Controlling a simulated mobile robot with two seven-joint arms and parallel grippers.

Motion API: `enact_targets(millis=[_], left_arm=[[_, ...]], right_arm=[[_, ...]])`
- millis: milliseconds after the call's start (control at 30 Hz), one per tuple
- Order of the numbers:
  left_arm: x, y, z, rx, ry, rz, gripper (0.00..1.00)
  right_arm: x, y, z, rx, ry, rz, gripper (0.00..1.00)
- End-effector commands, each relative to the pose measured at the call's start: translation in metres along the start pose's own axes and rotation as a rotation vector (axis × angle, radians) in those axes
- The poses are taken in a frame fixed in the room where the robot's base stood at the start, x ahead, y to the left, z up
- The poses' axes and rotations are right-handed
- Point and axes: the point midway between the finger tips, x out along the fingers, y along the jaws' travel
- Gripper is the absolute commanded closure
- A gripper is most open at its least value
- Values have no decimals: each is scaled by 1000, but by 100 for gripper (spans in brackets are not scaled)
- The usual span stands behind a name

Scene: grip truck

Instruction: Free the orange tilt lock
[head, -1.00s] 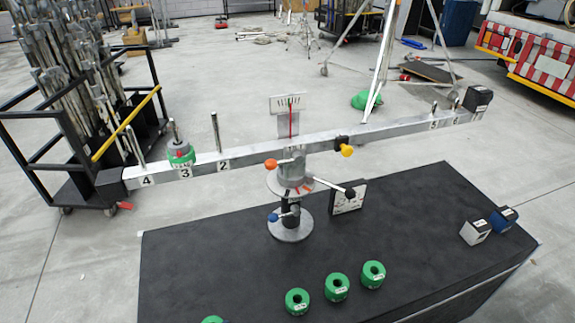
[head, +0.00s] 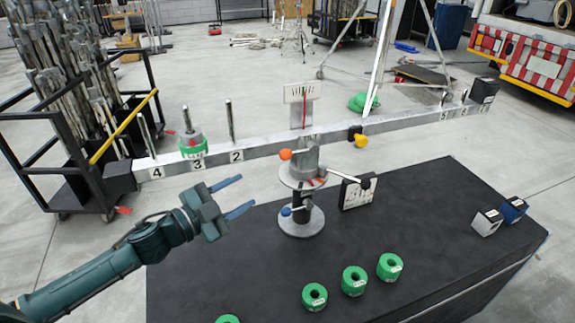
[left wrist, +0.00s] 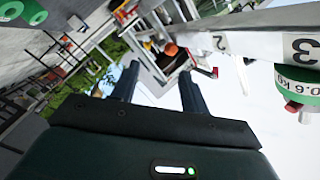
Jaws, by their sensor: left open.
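The orange tilt lock (head: 285,154) is a round orange knob on a short lever at the left of the balance's central post (head: 305,158), just under the long beam (head: 268,145). In the left wrist view an orange knob (left wrist: 171,49) shows small, beyond and between the finger ends. My left gripper (head: 246,192) is open and empty, to the left of and lower in the picture than the knob, fingers pointing right. It also shows open in the left wrist view (left wrist: 160,72). My right gripper is not in view.
A blue knob (head: 286,211) sits below on the post, and a black-tipped lever (head: 345,177) points right. A yellow knob (head: 361,141) hangs at the beam. A green-banded weight (head: 193,146) sits at position 3. Several green ring weights (head: 354,281) lie on the black table (head: 420,225).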

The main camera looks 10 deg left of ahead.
Motion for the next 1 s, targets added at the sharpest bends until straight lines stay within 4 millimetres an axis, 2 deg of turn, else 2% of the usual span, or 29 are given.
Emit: enact_targets(millis=[33, 133, 367, 467, 800, 1000], left_arm=[[2, -12, 1, 53, 18, 9, 55], [2, -28, 0, 107, 38, 20, 55], [15, -34, -3, 125, 47, 23, 55], [30, -35, -4, 124, 48, 22, 55], [100, -32, -7, 123, 47, 22, 55], [125, -30, -7, 123, 45, 23, 55]], right_arm=[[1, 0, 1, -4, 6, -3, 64], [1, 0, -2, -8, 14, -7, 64], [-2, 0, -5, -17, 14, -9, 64], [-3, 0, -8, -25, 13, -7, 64], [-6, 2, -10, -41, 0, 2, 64], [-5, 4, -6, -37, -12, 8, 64]])
